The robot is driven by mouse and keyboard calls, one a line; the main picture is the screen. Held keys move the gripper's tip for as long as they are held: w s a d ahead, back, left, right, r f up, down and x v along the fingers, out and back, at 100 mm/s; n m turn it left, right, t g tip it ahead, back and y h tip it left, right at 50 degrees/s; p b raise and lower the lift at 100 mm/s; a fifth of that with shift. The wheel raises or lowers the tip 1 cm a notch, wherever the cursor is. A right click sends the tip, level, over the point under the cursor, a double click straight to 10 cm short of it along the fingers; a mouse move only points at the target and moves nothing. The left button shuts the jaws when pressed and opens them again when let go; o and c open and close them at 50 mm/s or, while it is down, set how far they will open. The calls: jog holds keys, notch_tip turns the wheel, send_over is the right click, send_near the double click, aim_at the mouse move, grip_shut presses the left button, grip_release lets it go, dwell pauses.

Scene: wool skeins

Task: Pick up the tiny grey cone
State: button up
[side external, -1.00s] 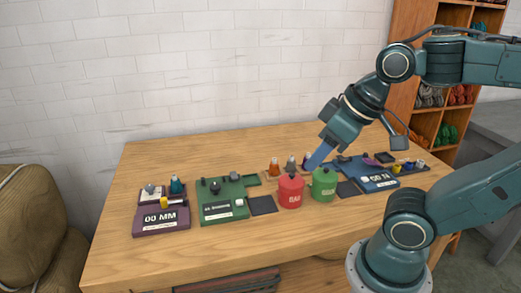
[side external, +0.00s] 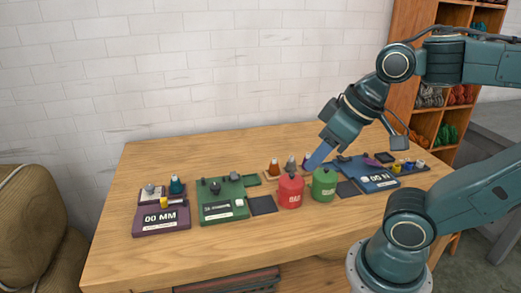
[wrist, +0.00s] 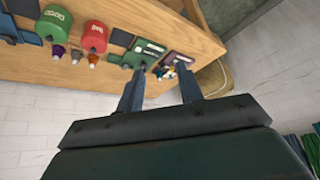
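The tiny grey cone (side external: 291,162) stands upright on the table behind the red canister, between an orange cone (side external: 273,168) and a purple cone (side external: 306,159). It also shows in the wrist view (wrist: 76,57), left of both fingers. My gripper (side external: 312,164) appears just right of the grey cone in the side view and partly overlaps the purple cone; the exact gap is unclear. In the wrist view my gripper (wrist: 160,74) has its two fingers wide apart with nothing held between them.
A red canister (side external: 291,191) and a green canister (side external: 324,185) stand in front of the cones. A green board (side external: 222,209) and purple board (side external: 160,221) lie left, a blue board (side external: 370,178) right. The wooden table (side external: 220,160) is clear at the back.

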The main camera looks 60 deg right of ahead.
jog(key=shift+o, duration=0.2)
jog(key=o, duration=0.4)
